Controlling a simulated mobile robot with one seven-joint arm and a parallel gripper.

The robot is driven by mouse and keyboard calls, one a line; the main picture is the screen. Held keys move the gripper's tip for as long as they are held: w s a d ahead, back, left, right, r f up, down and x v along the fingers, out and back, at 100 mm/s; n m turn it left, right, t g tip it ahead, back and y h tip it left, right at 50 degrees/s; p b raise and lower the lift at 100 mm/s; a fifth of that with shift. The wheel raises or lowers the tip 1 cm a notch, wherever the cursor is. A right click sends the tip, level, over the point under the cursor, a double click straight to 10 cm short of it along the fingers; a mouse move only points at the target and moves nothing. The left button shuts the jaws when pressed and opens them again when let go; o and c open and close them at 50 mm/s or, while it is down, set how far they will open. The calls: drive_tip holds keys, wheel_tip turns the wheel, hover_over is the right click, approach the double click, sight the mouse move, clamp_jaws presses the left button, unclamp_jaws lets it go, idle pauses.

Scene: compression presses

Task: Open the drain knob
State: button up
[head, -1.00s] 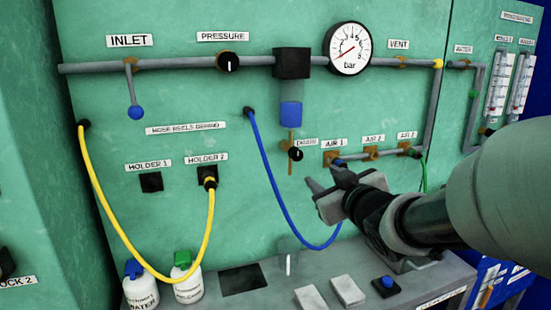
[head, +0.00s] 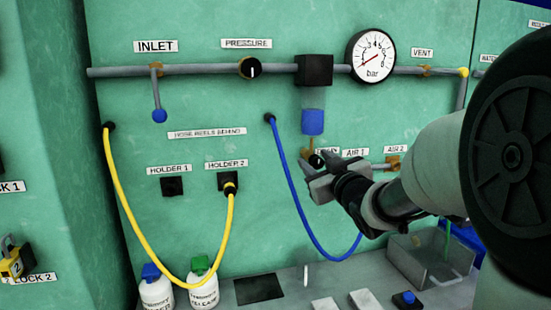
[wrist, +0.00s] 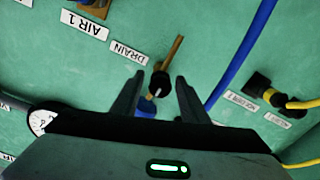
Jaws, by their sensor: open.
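The drain knob (head: 317,161) is a small black knob with a white mark, below the blue-bottomed filter bowl (head: 312,121) on the green panel. My gripper (head: 312,163) is in front of it in the head view and partly hides it and its label. In the wrist view the drain knob (wrist: 160,85) appears between the two open fingers of my gripper (wrist: 160,78). The gripper is open and holds nothing. I cannot tell how deep the knob sits between the fingers. The DRAIN label (wrist: 129,53) lies beside the knob.
A blue hose (head: 294,190) hangs left of my gripper, and a yellow hose (head: 158,262) hangs farther left. The AIR 2 fitting (head: 392,162) is to the right. A pressure gauge (head: 371,55) is above. A grey ledge with bottles (head: 203,290) and blocks runs below.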

sight(311, 157)
drive_tip(key=shift+w+a, duration=0.2)
drive_tip(key=shift+w, duration=0.7)
drive_tip(key=shift+w+a, duration=0.15)
drive_tip(key=shift+w, duration=0.7)
clamp_jaws()
